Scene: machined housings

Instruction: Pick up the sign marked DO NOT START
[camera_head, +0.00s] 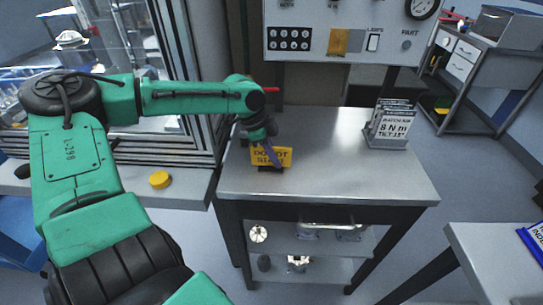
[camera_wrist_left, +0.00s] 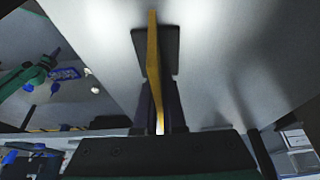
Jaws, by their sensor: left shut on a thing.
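The yellow sign (camera_head: 283,153) with dark lettering stands upright near the left edge of the metal table. My left gripper (camera_head: 271,158) is shut on it and covers part of the words; "DO", "OT" and "STA" show. In the left wrist view the sign is seen edge-on as a thin yellow strip (camera_wrist_left: 153,50) between the dark fingers of my left gripper (camera_wrist_left: 160,108). Its dark base (camera_wrist_left: 171,45) lies at or very close to the tabletop; I cannot tell whether it touches. My right gripper does not show.
A rack of white cards (camera_head: 388,128) stands at the table's (camera_head: 330,180) back right. The tabletop between is clear. A yellow round knob (camera_head: 160,180) sits on the ledge at left. A panel (camera_head: 345,30) hangs behind. Another table (camera_head: 490,260) is at lower right.

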